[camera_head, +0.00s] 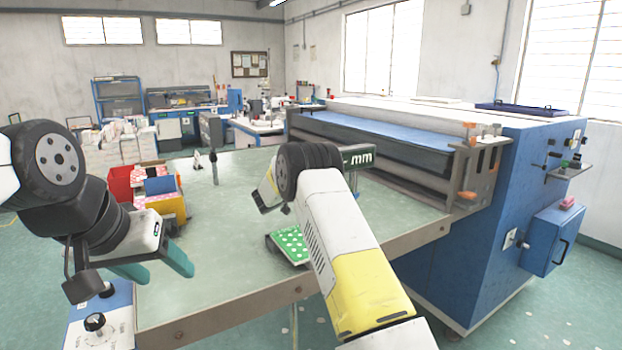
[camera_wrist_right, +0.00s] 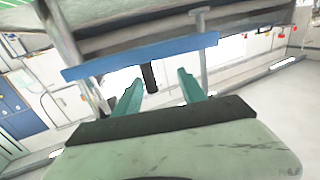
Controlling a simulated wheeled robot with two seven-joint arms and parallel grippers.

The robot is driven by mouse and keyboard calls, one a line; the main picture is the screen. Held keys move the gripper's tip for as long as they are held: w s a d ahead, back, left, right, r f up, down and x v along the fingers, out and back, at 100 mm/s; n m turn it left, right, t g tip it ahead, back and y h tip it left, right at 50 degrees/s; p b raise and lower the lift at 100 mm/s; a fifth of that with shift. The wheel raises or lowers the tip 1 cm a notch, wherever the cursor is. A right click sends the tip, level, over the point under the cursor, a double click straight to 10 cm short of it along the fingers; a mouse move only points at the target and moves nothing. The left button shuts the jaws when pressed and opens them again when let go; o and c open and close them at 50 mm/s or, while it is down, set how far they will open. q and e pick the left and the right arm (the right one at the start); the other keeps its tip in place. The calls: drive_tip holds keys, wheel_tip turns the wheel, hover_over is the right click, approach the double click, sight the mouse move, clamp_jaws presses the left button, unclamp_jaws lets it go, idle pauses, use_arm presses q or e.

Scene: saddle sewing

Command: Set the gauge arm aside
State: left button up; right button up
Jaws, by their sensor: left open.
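My left gripper (camera_head: 162,268) is at the left, above the front left edge of the table, with its teal fingers apart and nothing between them. My right forearm reaches over the table in the head view, and its fingers are hidden there. In the right wrist view my right gripper (camera_wrist_right: 160,82) has its teal fingers apart. A dark upright post (camera_wrist_right: 149,78) appears between them; I cannot tell whether it is between or behind the fingers. A blue bar (camera_wrist_right: 140,57) crosses beyond. I cannot say for sure which piece is the gauge arm.
The pale green table (camera_head: 240,220) holds red and yellow bins (camera_head: 168,205) at left, a small dark upright piece (camera_head: 214,168) at the back, and a green dotted pad (camera_head: 290,244) near its front edge. A large blue machine (camera_head: 480,240) stands at right. The table's middle left is clear.

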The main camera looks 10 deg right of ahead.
drive_tip(key=shift+a, duration=0.3)
drive_tip(key=v, duration=0.7)
drive_tip(key=shift+s+a, duration=0.2)
